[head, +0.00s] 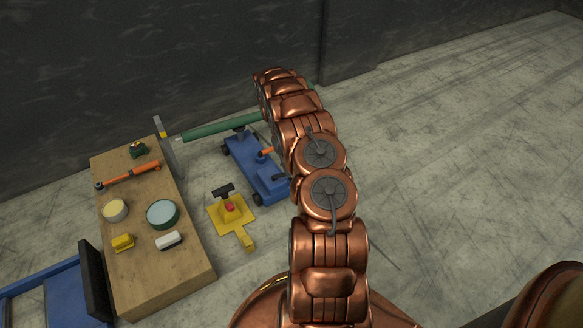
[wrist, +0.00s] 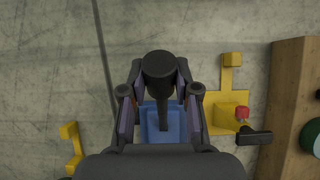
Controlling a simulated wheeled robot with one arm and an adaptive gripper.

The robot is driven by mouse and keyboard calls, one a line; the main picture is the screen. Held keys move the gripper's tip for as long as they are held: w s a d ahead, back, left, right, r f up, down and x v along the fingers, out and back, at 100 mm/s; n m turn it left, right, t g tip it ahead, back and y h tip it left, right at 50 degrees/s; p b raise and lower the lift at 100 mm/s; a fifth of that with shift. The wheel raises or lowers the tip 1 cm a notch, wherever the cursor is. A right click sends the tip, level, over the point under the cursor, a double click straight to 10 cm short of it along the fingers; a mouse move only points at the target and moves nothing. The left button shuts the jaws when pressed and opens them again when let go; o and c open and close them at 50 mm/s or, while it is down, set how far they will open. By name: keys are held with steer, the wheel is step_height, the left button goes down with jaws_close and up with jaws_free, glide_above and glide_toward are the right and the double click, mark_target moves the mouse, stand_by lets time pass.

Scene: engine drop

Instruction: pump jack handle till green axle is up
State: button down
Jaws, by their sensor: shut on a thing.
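The blue jack (head: 255,165) stands on the floor, partly behind my arm in the head view; some of its blue body (wrist: 152,122) shows in the wrist view. The green axle (head: 215,128) runs across the jack's far end, slanting up to the right in the picture, with its middle hidden by my arm. Whether the jack touches it is unclear. An orange piece (head: 266,152) sticks out from the jack. In the wrist view my gripper (wrist: 160,88) is shut on the dark round-ended jack handle (wrist: 158,63). The head view hides my gripper.
A yellow stand (head: 233,222) with a red knob and black lever is beside the jack. A wooden bench (head: 190,270) with tools and tins is left. A grey post (head: 165,145) stands at the axle's left end.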

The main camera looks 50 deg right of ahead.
steer(key=c, duration=0.8)
jaws_free()
steer(key=shift+v, duration=3.8)
